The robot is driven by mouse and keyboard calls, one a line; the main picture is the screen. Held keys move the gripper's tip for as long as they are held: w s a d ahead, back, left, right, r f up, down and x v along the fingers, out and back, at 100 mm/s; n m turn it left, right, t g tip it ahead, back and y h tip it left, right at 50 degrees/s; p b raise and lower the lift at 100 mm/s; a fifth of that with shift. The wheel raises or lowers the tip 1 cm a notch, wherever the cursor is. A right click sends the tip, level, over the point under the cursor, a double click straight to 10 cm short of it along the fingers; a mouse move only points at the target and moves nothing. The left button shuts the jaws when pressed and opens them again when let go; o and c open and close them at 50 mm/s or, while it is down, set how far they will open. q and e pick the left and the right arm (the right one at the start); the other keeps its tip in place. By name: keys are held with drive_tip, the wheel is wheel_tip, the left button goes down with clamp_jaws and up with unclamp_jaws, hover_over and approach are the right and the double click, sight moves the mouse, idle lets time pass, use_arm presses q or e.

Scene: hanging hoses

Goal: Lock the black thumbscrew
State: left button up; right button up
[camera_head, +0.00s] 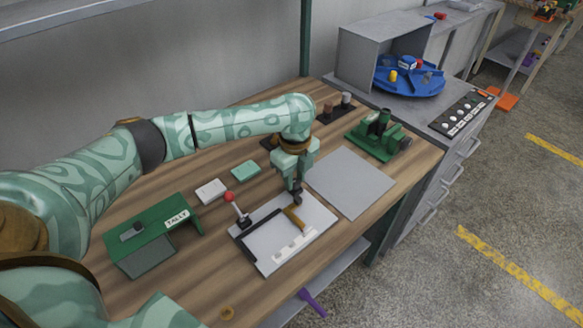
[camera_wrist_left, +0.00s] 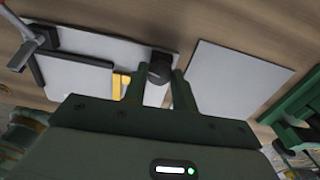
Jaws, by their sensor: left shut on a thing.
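My left gripper (camera_head: 296,196) is over the far right part of a white plate fixture (camera_head: 268,247) on the wooden bench. In the left wrist view the two green fingers (camera_wrist_left: 163,76) are shut on the black thumbscrew (camera_wrist_left: 159,66), one on each side. Only the knob's dark rounded body shows; its shaft and seat are hidden. A yellow bracket (camera_head: 294,218) lies beside it on the plate; it also shows in the left wrist view (camera_wrist_left: 121,84). A black bar runs along the plate's left side, with a red-knobbed lever (camera_head: 229,197) at its corner. My right gripper is not in view.
A bare grey sheet (camera_head: 349,182) lies right of the fixture. A green TALLY stand (camera_head: 150,232), small white and green boxes (camera_head: 246,171) and a green machine (camera_head: 378,136) surround it. A blue turntable (camera_head: 410,82) is on the side cabinet.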

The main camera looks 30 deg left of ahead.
use_arm(q)
drive_tip(key=shift+r+m+p, duration=0.3)
drive_tip(key=shift+m+p, duration=0.6)
drive_tip(key=shift+p, duration=0.1)
drive_tip(key=shift+f+m+p, duration=0.15)
drive_tip(key=shift+m+p, duration=0.5)
drive_tip(key=shift+m, duration=0.25)
drive_tip(key=m+p, duration=0.2)
drive_tip(key=m, duration=0.2)
drive_tip(key=shift+d+f+m, duration=0.1)
drive_tip(key=shift+m, duration=0.2)
drive_tip(key=m, duration=0.3)
drive_tip(key=shift+f+m+p, duration=0.1)
drive_tip(key=shift+m+p, duration=0.2)
drive_tip(key=shift+p, duration=0.1)
drive_tip(key=shift+m, duration=1.7)
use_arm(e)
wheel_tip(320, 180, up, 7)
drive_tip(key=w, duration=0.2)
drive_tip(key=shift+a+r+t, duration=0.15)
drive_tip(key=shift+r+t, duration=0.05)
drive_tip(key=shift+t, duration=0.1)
use_arm(q)
drive_tip(key=o, duration=1)
